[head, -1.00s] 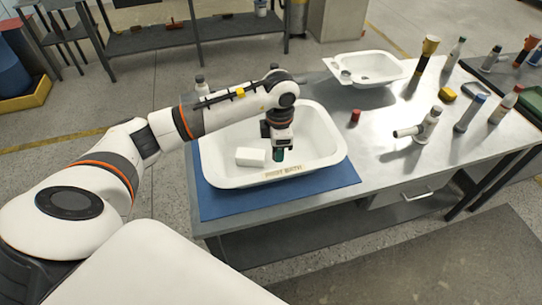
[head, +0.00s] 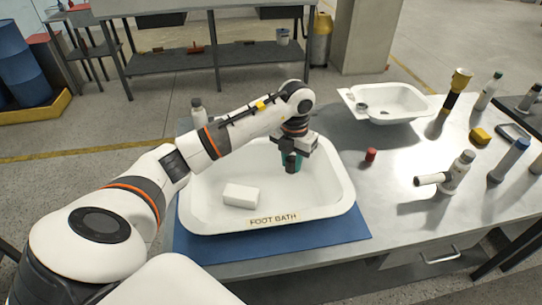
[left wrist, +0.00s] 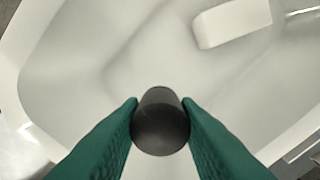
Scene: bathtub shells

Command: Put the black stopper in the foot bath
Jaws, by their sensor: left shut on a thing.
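The foot bath (head: 335,205) is a white tub with a "FOOT BATH" label on its front, standing on a blue mat. My left gripper (head: 291,162) is over the inside of the tub, towards its right rear. In the left wrist view its green fingers are shut on the black stopper (left wrist: 160,122), a dark round piece, with the white tub floor behind it. In the head view the stopper (head: 291,169) shows only as a small dark end below the fingers. I cannot tell whether it touches the tub. My right gripper is not in view.
A white block (head: 241,196) lies inside the tub and also shows in the left wrist view (left wrist: 233,22). A smaller white basin (head: 405,101) stands at the back. A red piece (head: 371,154), a yellow block (head: 480,136) and several bottles are on the right. The blue mat (head: 215,247) borders the tub.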

